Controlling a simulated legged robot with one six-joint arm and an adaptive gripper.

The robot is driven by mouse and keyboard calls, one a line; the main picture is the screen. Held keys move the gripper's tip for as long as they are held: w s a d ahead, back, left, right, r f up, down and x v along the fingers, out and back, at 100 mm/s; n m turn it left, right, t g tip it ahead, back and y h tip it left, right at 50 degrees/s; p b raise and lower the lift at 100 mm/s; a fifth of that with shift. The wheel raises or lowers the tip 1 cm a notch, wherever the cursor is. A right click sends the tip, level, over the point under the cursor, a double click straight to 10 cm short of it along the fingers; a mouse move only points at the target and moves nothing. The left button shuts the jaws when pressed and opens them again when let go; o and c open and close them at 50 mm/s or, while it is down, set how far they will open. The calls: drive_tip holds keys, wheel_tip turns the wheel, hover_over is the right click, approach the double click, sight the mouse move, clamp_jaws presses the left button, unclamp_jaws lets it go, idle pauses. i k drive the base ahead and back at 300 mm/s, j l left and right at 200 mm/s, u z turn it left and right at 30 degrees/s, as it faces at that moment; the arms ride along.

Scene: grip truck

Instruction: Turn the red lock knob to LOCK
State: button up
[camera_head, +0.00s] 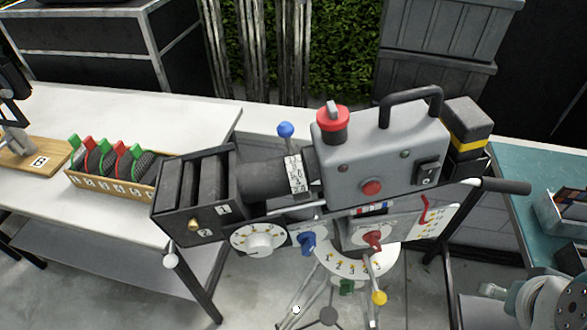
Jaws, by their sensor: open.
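A grey camera-like device (385,150) stands on a tripod mount in the middle. A red knob (372,239) sits on a pale round dial on the panel below its body. Another red knob (333,118), with a grey raised grip, sits on the top left of the body. The labels around both are too small to read, so I cannot tell which is the lock knob or its setting. My gripper is not in view.
Beside the red knobs are a blue knob (308,242), a white dial (258,239), a red button (371,187) and a black handle bar (500,186). A white table (120,112) with a rack of reels stands left. A teal table (535,180) stands right.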

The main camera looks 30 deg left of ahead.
sight(372, 237)
drive_tip(key=k+j+u, duration=0.15)
drive_tip(key=u, duration=0.2)
drive_tip(key=k+j+u, duration=0.35)
drive_tip(key=i+u, duration=0.1)
drive_tip(key=u, duration=0.35)
drive_tip(key=i+l+u, duration=0.1)
drive_tip(key=u, duration=0.35)
drive_tip(key=k+z, duration=0.1)
drive_tip(key=z, duration=0.55)
drive_tip(key=k+z, duration=0.15)
drive_tip(key=z, duration=0.2)
